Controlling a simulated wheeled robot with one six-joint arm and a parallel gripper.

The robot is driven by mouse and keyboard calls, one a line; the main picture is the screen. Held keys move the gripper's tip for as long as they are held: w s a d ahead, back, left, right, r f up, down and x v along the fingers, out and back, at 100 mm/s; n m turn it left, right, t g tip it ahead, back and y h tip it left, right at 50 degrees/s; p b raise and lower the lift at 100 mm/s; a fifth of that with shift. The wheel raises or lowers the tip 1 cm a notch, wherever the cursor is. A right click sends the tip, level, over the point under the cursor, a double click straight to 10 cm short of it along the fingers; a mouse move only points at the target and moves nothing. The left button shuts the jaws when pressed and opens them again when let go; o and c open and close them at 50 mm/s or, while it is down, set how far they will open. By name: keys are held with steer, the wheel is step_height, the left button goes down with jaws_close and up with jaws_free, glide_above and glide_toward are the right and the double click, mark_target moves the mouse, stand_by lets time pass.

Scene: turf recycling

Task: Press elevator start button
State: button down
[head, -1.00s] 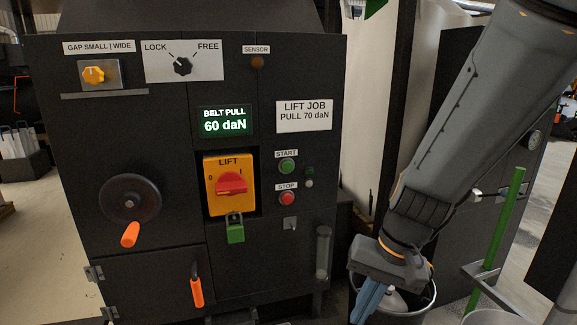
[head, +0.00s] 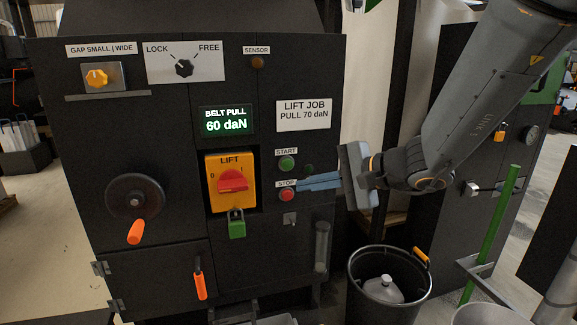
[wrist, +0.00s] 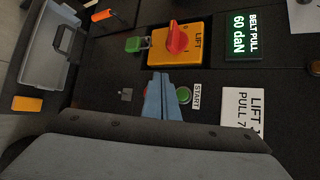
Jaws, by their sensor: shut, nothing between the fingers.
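The green start button (head: 287,163) sits under its START label on the dark panel; it also shows in the wrist view (wrist: 183,96), right beside the fingers. The red stop button (head: 287,195) is below it, mostly hidden by the fingers in the wrist view. My gripper (head: 300,184) has its blue fingers together and empty, pointing left at the panel. In the head view the fingertips appear between the two buttons, nearer the stop button. In the wrist view the gripper (wrist: 163,78) covers the stop side. I cannot tell whether the fingers touch the panel.
The yellow lift switch (head: 212,190) with its red knob and a green padlock (head: 237,224) is left of the buttons. The display (head: 226,122) reads BELT PULL 60 daN. A black bucket (head: 356,292) stands below my arm. A clear tube (head: 322,247) hangs at the panel's lower right.

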mark_target(288, 165)
steer(key=shift+w, duration=0.1)
steer(key=shift+w+a, duration=0.4)
steer(key=shift+w, duration=0.95)
steer(key=shift+w+a, duration=0.4)
steer(key=shift+w, duration=1)
steer(key=shift+w+a, duration=0.4)
steer(key=shift+w, duration=0.95)
steer(key=shift+w+b, duration=0.15)
steer(key=shift+b, duration=0.15)
steer(key=shift+w+a, duration=0.1)
steer(key=shift+w, duration=0.15)
steer(key=shift+w+a+b, duration=0.15)
steer(key=shift+w+b, duration=0.3)
steer(key=shift+b, duration=0.05)
steer(key=shift+s, duration=0.1)
steer(key=shift+s+d+b, duration=0.25)
steer(key=shift+s+b, duration=0.05)
steer(key=shift+s, duration=0.45)
